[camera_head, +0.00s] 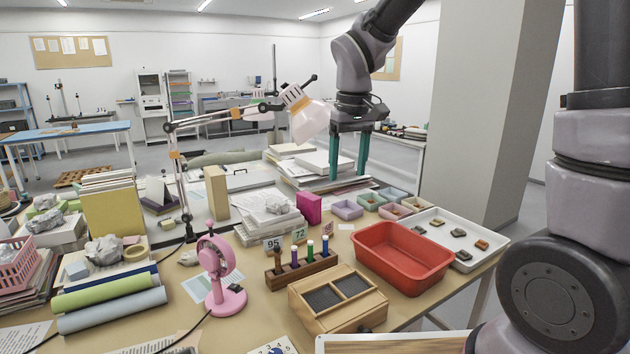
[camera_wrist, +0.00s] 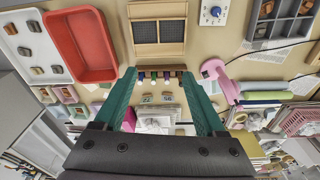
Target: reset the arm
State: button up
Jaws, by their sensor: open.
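My gripper (camera_head: 349,153) has two green fingers pointing down, spread apart with nothing between them. It hangs in the air above the back part of the table, over stacks of paper and books. In the wrist view my gripper (camera_wrist: 165,78) shows its two fingers wide apart, with the table below. Sherds (camera_head: 459,232) lie in several places on a white tray (camera_head: 490,243) at the right of the table. They also show in the wrist view at the upper left, on the white tray (camera_wrist: 40,65).
A red bin (camera_head: 400,262), a wooden box with dark panels (camera_head: 340,300), a rack of bottles (camera_head: 300,270) and a pink fan (camera_head: 219,270) crowd the table front. A desk lamp (camera_head: 310,120) stands left of my gripper. A grey pillar (camera_head: 485,110) rises behind the table's right side.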

jog(key=s+d+r+m+t, duration=0.3)
jog(key=s+d+r, duration=0.3)
jog(key=d, duration=0.3)
jog(key=s+d+r+m+t+y, duration=0.1)
jog(key=s+d+r+m+t, duration=0.2)
jog(key=s+d+r+m, duration=0.2)
jog(key=d+r+m, duration=0.1)
jog(key=d, duration=0.2)
jog(key=shift+s+d+r+y, duration=0.25)
jog(key=shift+s+d+y, duration=0.05)
jog(key=shift+s+d, duration=0.05)
